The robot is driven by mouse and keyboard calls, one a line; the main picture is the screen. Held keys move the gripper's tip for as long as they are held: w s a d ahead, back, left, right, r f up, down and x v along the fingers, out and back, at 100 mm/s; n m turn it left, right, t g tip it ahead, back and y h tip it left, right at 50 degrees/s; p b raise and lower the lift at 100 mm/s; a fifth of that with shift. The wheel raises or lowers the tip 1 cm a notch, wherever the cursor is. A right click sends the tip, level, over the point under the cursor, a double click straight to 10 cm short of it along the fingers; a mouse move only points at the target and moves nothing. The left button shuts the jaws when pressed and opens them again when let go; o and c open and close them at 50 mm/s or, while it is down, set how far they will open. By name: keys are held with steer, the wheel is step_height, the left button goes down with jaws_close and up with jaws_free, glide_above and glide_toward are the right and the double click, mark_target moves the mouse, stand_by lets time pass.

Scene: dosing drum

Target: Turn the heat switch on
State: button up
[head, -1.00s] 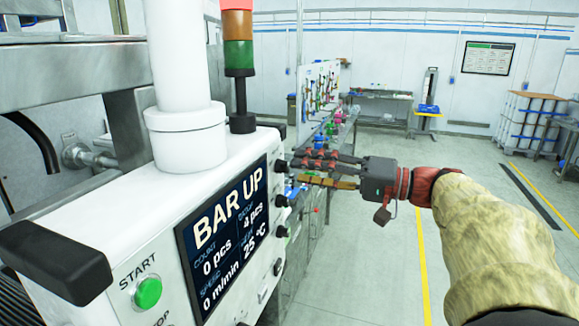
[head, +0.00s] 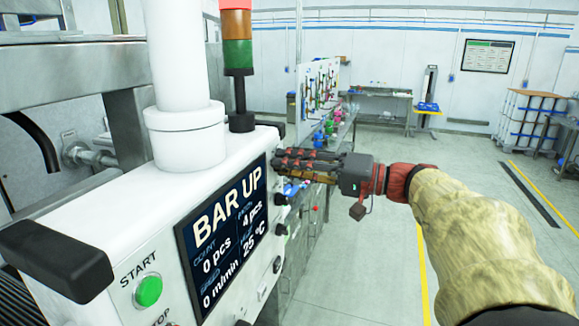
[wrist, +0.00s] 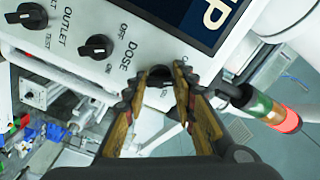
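My gripper (wrist: 161,74) is open, its two fingers on either side of a black rotary switch (wrist: 158,96) on the white control box. I cannot tell whether the fingers touch it. The title of this switch is hidden by the fingers, so no heat label can be read. The dose switch (wrist: 98,46), marked OFF and ON, and the outlet switch (wrist: 33,15) lie to the left in the wrist view. In the head view my gripper (head: 279,160) reaches the box's right side from the right, above other black switches (head: 280,199).
The box's display (head: 228,233) reads BAR UP and 25 °C. A green start button (head: 148,291) is at its front left. A signal tower (head: 237,60) rises behind. A bench (head: 335,140) stands beyond the gripper.

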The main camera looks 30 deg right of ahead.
jaws_close()
steer(key=shift+m, duration=0.3)
steer(key=shift+f+m+p, duration=0.1)
steer(key=shift+m+p, duration=3.2)
steer(key=shift+m, duration=2.4)
steer(key=o, duration=0.5)
jaws_free()
